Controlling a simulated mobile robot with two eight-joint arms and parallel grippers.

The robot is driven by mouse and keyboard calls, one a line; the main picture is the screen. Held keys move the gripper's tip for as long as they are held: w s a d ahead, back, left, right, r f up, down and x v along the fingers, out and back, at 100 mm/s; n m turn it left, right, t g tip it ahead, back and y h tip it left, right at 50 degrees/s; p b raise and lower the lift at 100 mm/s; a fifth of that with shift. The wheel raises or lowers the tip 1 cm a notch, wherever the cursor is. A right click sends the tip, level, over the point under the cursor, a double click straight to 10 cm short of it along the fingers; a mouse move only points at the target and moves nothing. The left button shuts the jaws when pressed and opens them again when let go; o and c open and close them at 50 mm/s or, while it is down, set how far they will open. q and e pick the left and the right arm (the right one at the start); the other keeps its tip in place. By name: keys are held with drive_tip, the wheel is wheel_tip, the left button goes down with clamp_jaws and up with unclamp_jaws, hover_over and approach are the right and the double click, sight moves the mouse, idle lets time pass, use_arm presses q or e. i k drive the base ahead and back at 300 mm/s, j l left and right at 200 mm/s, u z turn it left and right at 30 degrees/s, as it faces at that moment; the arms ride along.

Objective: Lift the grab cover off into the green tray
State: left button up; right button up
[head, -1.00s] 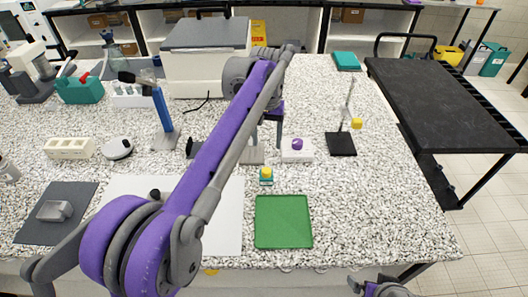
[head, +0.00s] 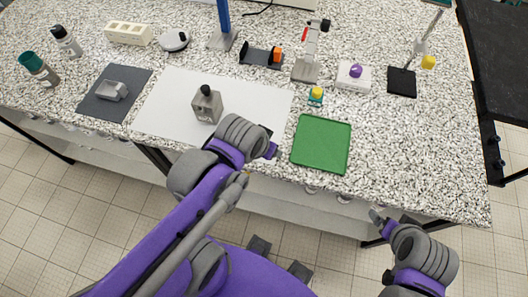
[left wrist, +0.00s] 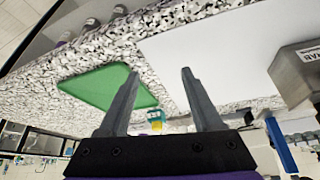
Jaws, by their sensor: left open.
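A grey metal block with a black knob on top (head: 206,104), which I take to be the grab with its cover, stands upright on a white sheet (head: 160,105). Part of it, with a label, shows at the right edge of the left wrist view (left wrist: 300,70). The green tray (head: 321,145) lies flat and empty to its right; it also shows in the left wrist view (left wrist: 80,87). My left gripper (left wrist: 159,73) is open and empty, near the table's front edge between block and tray. My right gripper (head: 380,222) is low at the front right, apart from everything; its jaws are unclear.
A small yellow-topped item (head: 316,95) stands behind the tray. A white pad with a purple knob (head: 354,75) and a black-based stand (head: 402,82) are farther back. A grey dish (head: 112,90) lies on a dark mat (head: 95,107) at left. The table right of the tray is clear.

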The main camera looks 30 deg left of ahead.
sight(206, 97)
drive_tip(key=k, duration=0.3)
drive_tip(key=k+u, duration=0.2)
drive_tip(key=u, duration=1.2)
